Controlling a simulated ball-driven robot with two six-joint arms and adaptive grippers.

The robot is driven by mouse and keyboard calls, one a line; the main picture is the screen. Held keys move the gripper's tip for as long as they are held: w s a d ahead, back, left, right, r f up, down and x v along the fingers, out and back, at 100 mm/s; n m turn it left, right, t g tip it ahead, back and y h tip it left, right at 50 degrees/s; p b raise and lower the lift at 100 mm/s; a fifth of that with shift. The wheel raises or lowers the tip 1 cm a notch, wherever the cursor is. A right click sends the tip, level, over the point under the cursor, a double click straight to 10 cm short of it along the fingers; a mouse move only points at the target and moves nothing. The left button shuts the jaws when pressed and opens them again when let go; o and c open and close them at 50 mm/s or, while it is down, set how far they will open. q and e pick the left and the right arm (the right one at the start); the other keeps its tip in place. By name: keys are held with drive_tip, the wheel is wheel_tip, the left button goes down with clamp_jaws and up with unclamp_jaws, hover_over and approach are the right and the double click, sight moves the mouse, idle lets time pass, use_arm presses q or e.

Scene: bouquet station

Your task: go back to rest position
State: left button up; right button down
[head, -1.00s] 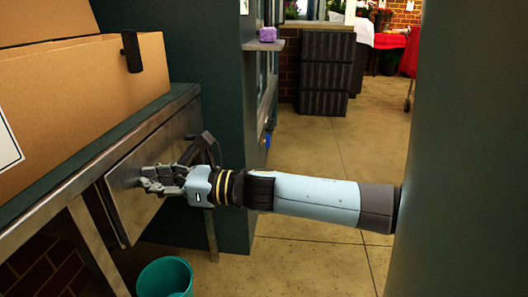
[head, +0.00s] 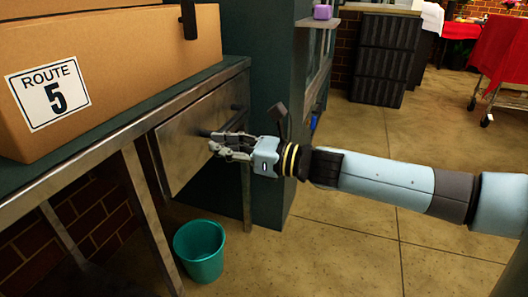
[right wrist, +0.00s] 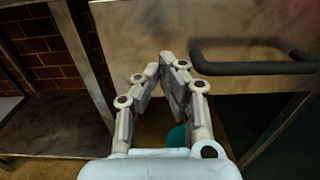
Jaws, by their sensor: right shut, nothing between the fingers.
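My right gripper (head: 216,145) reaches in from the right in the head view and is shut and empty, in front of the metal drawer front (head: 178,160). In the right wrist view the fingertips (right wrist: 167,62) come together, with the drawer's dark bar handle (right wrist: 255,68) to their right and nothing held. The handle is beside the fingers, not between them. In the head view the gripper partly hides the handle. My left gripper is not in view.
A cardboard box (head: 120,62) labelled Route 5 stands on the metal-edged bench (head: 110,134) above the drawer. A teal bin (head: 203,262) is on the floor below the gripper. A red-draped cart (head: 503,62) stands at the back right. The floor (head: 330,255) is open at the front.

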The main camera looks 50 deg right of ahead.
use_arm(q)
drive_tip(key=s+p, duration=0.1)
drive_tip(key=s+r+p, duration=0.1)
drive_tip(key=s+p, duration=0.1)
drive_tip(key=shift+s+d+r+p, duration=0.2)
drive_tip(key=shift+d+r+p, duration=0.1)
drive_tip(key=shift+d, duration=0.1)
use_arm(e)
drive_tip(key=v, duration=0.8)
drive_tip(key=shift+s, duration=0.15)
drive_tip(key=shift+r, duration=0.1)
